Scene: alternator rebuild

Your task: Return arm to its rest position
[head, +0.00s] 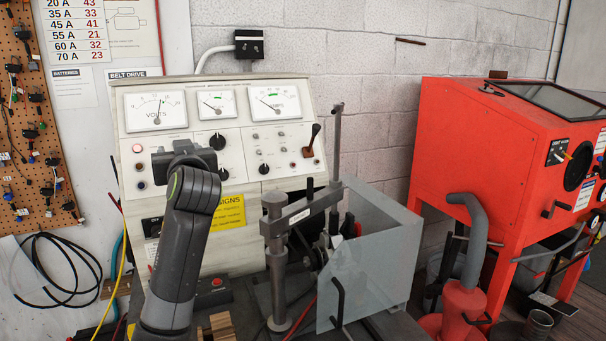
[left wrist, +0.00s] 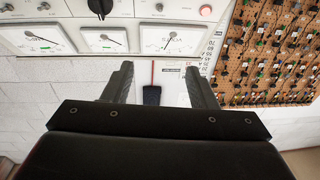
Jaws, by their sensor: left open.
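My left arm rises from the bottom left of the head view, with my left gripper (head: 184,160) in front of the test bench panel. Its fingers are mostly hidden there behind the wrist. In the left wrist view my left gripper (left wrist: 158,82) is open, its two dark fingers apart with nothing held between them. The test bench (head: 140,195) appears upside down in the left wrist view, with its dials (left wrist: 170,38) along the top. My right gripper is in neither view.
A clear guard box (head: 375,255) and a clamp post (head: 276,265) stand right of my arm. A red blasting cabinet (head: 460,140) stands at the right. A pegboard (head: 25,120) with hung parts is at the left. Black cable (head: 60,262) hangs below it.

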